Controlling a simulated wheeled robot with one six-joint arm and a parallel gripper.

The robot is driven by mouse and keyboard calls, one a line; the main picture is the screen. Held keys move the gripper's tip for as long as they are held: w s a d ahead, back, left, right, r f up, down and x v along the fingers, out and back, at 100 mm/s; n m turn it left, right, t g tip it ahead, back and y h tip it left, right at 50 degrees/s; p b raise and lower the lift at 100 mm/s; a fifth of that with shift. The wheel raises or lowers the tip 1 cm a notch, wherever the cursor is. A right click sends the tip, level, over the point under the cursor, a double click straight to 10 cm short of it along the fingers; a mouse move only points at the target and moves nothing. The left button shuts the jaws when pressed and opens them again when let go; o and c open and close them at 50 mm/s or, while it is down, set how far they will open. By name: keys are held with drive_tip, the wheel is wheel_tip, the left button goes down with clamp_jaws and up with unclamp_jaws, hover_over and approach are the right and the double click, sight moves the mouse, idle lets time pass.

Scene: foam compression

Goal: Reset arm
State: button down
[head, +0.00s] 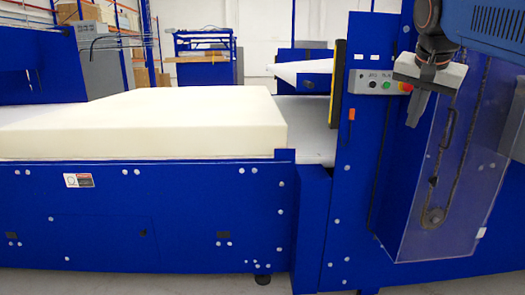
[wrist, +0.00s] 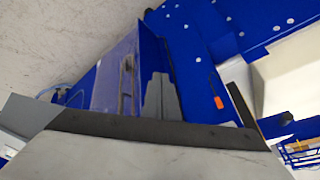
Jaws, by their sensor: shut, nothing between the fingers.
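My gripper (head: 415,120) hangs at the upper right of the head view, in front of the blue machine's control side. Its fingers point down and are shut with nothing between them. In the wrist view the closed fingers (wrist: 161,98) show as grey shapes above the pale gripper body. A thick cream foam block (head: 150,125) lies flat on the blue machine bed at the left, well apart from my gripper.
The blue machine (head: 150,215) fills the foreground. A control panel (head: 376,82) with a red button and a clear guard (head: 440,185) over a chain are close to my gripper. White belt (head: 310,130) shows between the foam and the panel. Shelving stands behind.

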drive_tip(key=s+a+f+n+y, duration=0.1)
drive_tip(key=s+a+f+n, duration=0.1)
drive_tip(key=s+f, duration=0.5)
drive_tip(key=s+a+f+n, duration=0.3)
drive_tip(key=s+f, duration=0.5)
drive_tip(key=f, duration=0.8)
drive_tip(key=s+a+f+n+y, duration=0.1)
drive_tip(key=s+a+f+n, duration=0.2)
drive_tip(key=s+f, duration=0.5)
wheel_tip(320, 180, down, 3)
drive_tip(key=shift+s+f+n+g+y, duration=0.2)
drive_tip(key=shift+n+g+y, duration=0.15)
drive_tip(key=shift+n, duration=0.25)
